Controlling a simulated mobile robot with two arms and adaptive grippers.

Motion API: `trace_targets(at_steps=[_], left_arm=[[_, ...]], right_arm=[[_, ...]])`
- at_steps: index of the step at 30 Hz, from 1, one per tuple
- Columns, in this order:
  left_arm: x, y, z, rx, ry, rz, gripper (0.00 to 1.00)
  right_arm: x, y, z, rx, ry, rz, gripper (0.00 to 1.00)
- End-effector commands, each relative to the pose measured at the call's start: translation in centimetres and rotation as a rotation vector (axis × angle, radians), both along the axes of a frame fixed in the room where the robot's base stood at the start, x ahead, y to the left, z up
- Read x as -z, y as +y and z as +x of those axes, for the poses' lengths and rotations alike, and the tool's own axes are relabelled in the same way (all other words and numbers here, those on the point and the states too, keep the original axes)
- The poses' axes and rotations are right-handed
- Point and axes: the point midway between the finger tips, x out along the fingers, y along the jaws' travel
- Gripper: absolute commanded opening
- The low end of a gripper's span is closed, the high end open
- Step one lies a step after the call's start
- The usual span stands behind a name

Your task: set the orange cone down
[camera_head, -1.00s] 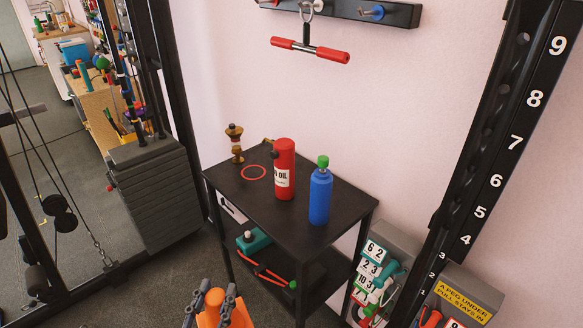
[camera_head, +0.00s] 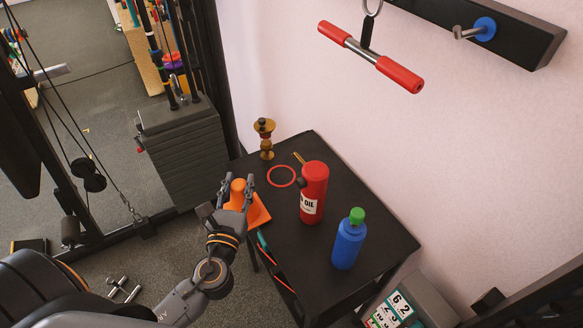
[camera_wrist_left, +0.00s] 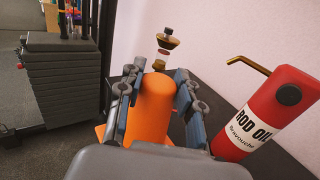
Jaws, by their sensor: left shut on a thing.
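The orange cone (camera_head: 253,211) is upright in my left gripper (camera_head: 236,192), at the left edge of the black table (camera_head: 290,239). The gripper is shut on the cone's upper part. In the left wrist view the cone (camera_wrist_left: 150,110) stands between the two fingers (camera_wrist_left: 152,95). Its square base shows in the head view near the table's edge; I cannot tell whether it touches the tabletop. A red ring (camera_head: 281,177) lies flat on the table to the right of the cone. My right gripper is not in view.
A red oil bottle (camera_head: 313,188) and a blue bottle with a green cap (camera_head: 349,240) stand on the table. A brass candlestick-like piece (camera_head: 265,140) stands at the back corner. A dark weight stack (camera_head: 185,150) is left of the table.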

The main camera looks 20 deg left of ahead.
Motion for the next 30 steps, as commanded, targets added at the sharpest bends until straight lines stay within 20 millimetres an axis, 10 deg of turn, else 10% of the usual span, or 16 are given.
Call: trace_targets(at_steps=[21,30], left_arm=[[-0.2,-7.3,9.3,0.0,-0.001,0.0,0.0],[0.6,-7.2,9.3,0.0,-0.001,0.001,0.0]], right_arm=[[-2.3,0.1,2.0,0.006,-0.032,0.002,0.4],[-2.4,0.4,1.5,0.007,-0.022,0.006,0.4]])
